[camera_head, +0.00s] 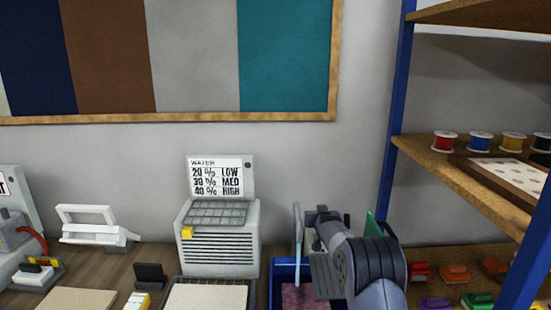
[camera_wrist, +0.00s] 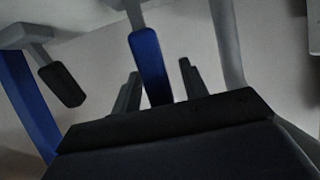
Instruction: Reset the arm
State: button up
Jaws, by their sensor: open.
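My arm (camera_head: 372,268) rises at the lower right of the head view, grey with dark ribbed joints, in front of a blue bin and the shelf. I cannot clearly make out the fingers there. In the wrist view my gripper (camera_wrist: 158,69) shows as two dark fingers standing apart, with a gap between them. Nothing is seen held in it. A blue and grey upright piece shows behind the gap, and I cannot tell what it is.
A grey machine with a water-setting sign (camera_head: 218,180) stands on the wooden table left of my arm. The blue bin (camera_head: 284,272) is close beside the arm. A blue-post shelf (camera_head: 398,85) with thread spools (camera_head: 480,143) stands right. A colour board (camera_head: 195,55) hangs behind.

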jog(key=b+v, duration=0.4)
jog(key=v, duration=0.6)
jog(key=shift+s, duration=0.35)
